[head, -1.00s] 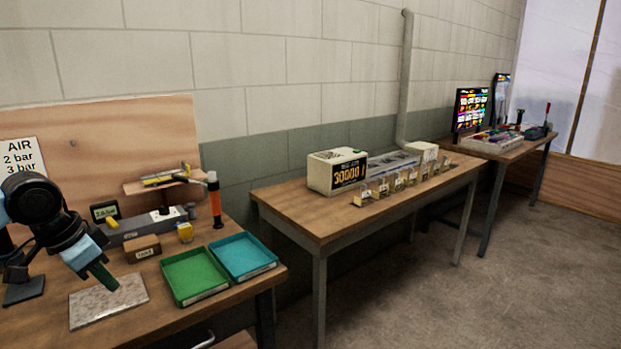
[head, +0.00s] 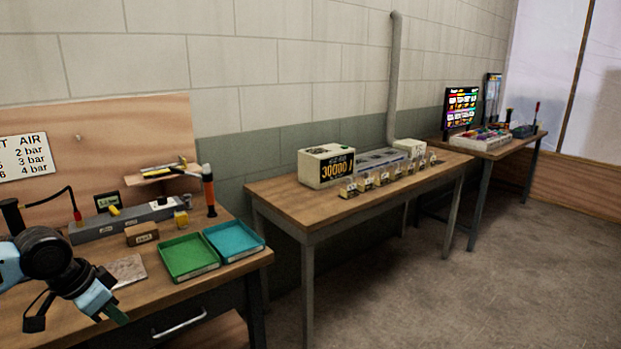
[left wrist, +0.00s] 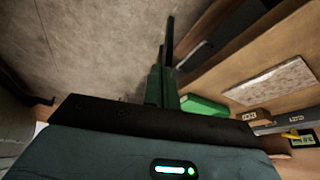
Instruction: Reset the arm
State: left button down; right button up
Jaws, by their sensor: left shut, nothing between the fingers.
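My left gripper (head: 112,314) is at the lower left of the head view, in front of the near workbench (head: 205,290). Its green fingers are shut with nothing between them. In the left wrist view the fingers (left wrist: 166,65) point up the picture, past the bench edge and over the floor. My right gripper is in neither view.
On the near bench are a green tray (head: 188,257), a teal tray (head: 234,240), a speckled plate (head: 127,270), a small brown box (head: 142,234) and an orange-and-black tool (head: 209,190). A second table (head: 290,205) holds a white device (head: 326,167). The floor (head: 420,300) at right is clear.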

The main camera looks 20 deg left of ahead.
pick_arm(q)
jog(key=s+d+f+t, duration=0.1)
jog(key=s+d+f, duration=0.25)
jog(key=f, duration=0.45)
jog(key=s+d+f+n+p, duration=0.1)
jog(key=s+d+f, duration=0.25)
jog(key=f, duration=0.55)
jog(key=s+d+f+t, duration=0.1)
jog(key=s+d+f, duration=0.25)
jog(key=f, duration=0.45)
jog(key=s+d+f+t, duration=0.1)
jog(key=s+d+f, duration=0.1)
jog(key=s+d, duration=0.5)
jog(key=s+d+f+t+p, duration=0.1)
jog(key=s+d+f, duration=0.1)
jog(key=s+d, duration=0.5)
jog(key=d, duration=0.6)
jog(key=shift+f+n+t+h+p, duration=0.25)
jog(key=shift+n+t+h+p, duration=0.05)
jog(key=shift+t, duration=0.1)
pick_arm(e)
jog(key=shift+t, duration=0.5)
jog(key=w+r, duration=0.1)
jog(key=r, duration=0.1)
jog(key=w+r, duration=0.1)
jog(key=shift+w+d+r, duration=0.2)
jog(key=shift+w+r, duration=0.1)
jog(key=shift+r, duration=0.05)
